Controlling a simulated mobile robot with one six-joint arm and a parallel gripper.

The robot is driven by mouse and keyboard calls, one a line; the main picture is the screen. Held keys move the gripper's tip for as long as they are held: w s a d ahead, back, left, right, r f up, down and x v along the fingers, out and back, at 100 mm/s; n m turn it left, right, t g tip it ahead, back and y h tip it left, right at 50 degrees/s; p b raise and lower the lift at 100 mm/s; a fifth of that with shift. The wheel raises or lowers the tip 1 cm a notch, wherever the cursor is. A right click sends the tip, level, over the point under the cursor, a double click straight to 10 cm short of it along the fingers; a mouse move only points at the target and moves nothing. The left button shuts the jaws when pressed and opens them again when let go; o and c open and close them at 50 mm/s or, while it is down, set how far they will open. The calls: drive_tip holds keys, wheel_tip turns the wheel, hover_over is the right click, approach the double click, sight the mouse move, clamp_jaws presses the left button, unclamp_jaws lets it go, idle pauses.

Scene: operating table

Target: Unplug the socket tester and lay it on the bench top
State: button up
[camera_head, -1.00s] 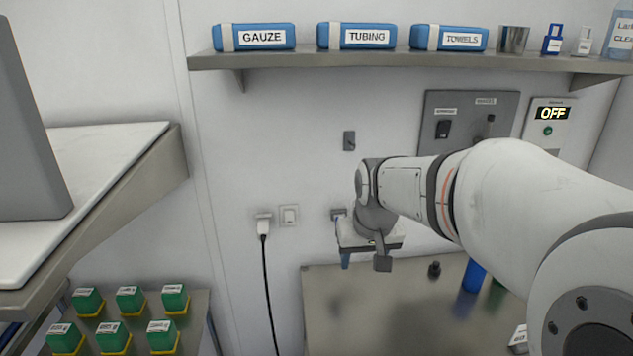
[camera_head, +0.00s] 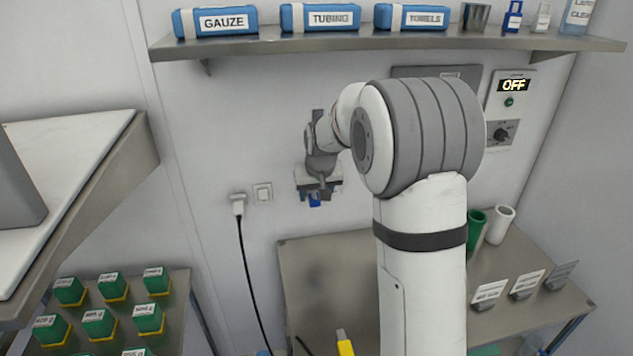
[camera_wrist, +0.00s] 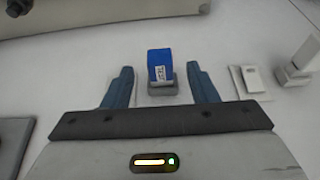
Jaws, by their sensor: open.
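The socket tester (camera_wrist: 160,64) is a small bright blue block with a white label, seated in a grey wall socket (camera_wrist: 162,91) in the wrist view. My gripper (camera_wrist: 160,70) is open, with one slate-blue finger on each side of the tester and a visible gap to both. In the head view my gripper (camera_head: 317,184) is at the wall, above the bench, and a bit of blue tester (camera_head: 315,199) shows under it. My wrist hides the socket there. The grey metal bench top (camera_head: 318,265) lies below, partly behind my arm.
A white plug with a black cable (camera_head: 239,206) and a wall switch (camera_head: 262,193) are left of my gripper. A shelf (camera_head: 390,46) with labelled blue packs runs above.

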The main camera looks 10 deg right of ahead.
drive_tip(key=shift+x, duration=0.95)
drive_tip(key=shift+r, duration=0.1)
clamp_jaws()
